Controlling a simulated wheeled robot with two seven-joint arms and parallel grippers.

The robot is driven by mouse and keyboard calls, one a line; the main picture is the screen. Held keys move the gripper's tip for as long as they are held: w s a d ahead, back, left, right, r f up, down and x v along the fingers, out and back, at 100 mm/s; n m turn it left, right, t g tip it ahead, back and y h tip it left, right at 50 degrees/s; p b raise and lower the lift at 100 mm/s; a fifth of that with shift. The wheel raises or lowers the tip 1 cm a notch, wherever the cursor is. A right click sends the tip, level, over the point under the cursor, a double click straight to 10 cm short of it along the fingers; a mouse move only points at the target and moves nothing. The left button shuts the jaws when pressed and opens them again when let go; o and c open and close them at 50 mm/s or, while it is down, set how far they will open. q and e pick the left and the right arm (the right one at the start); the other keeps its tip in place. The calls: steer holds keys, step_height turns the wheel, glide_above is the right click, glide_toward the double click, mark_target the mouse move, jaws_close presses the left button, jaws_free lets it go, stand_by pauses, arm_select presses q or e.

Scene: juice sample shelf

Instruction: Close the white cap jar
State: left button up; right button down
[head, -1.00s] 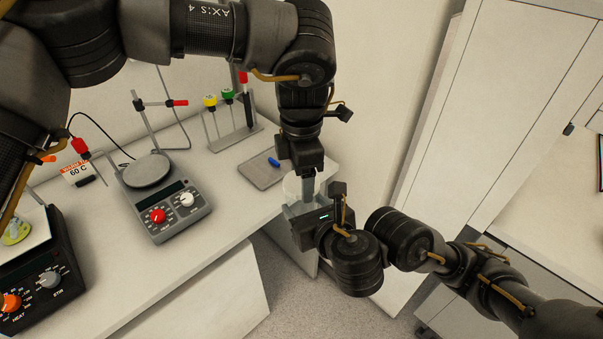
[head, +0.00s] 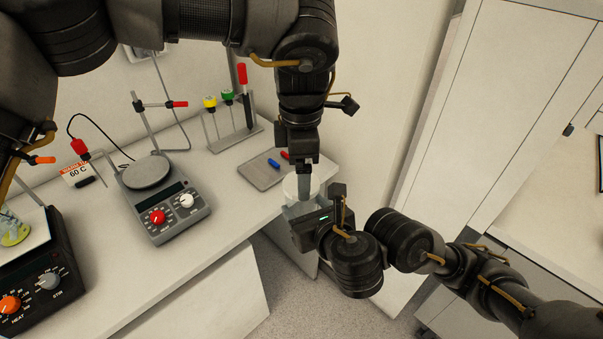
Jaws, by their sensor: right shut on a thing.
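The jar (head: 291,187) is at the right end of the bench, mostly hidden by my grippers. A white round top, which looks like the white cap, shows at its upper left side. Whether the cap sits fully down on the jar cannot be told. My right gripper (head: 298,211) comes in from the right and is shut on the jar's side. My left gripper (head: 304,187) points straight down over the jar's top, its fingers at the white top. The gap between its fingers does not show.
A grey tray (head: 258,176) with a blue marker (head: 274,163) and a red one (head: 285,155) lies behind the jar. A tube rack (head: 237,139), a stirrer with red and white knobs (head: 165,222) and a black hotplate (head: 45,275) stand leftward. The bench edge is close to the jar.

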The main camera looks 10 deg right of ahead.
arm_select(q)
step_height(320, 180, up, 2)
steer(key=shift+r, duration=0.1)
steer(key=shift+d+r, duration=0.3)
steer(key=shift+r, duration=0.05)
steer(key=n, duration=0.3)
steer(key=r+n, duration=0.1)
steer(key=n, duration=0.2)
steer(key=shift+r, duration=0.2)
steer(key=shift+r+n, duration=0.15)
steer(key=shift+n, duration=1.05)
steer(key=n, duration=0.5)
steer(key=shift+a+r, duration=0.1)
steer(key=shift+r, duration=0.25)
steer(key=n, duration=0.4)
steer(key=shift+a+r, duration=0.1)
steer(key=n, duration=0.4)
steer(key=shift+a, duration=0.1)
